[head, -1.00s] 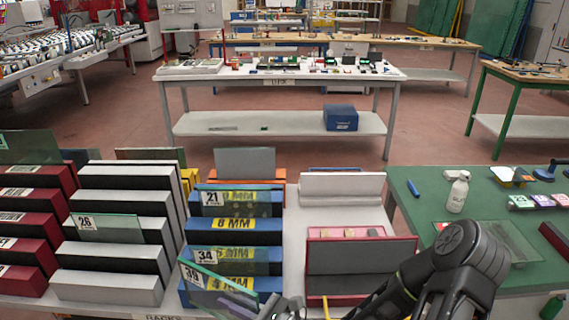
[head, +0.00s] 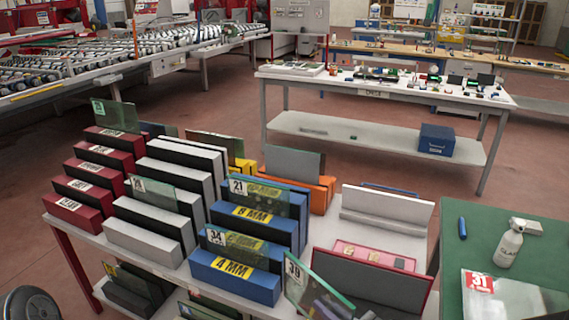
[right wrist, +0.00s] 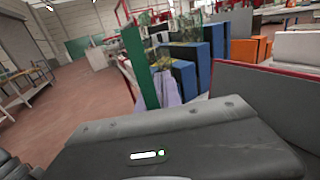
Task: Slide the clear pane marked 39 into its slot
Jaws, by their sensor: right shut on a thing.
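The clear pane marked 39 (head: 308,283) is at the bottom of the head view, tilted, right of the blue 4 MM rack (head: 235,277) and before the pink-and-grey rack. My right gripper (head: 335,306) is shut on its lower part; the fingers are partly seen through the glass. A pane marked 34 (head: 232,243) stands in the 4 MM rack, and one marked 21 (head: 265,196) in the blue rack behind. My left gripper is out of view.
White racks (head: 140,240) and red racks (head: 80,205) stand left of the blue ones. The pink-rimmed grey rack (head: 372,285) is close to the pane's right. A green table (head: 480,235) with a spray bottle (head: 509,247) is at the right.

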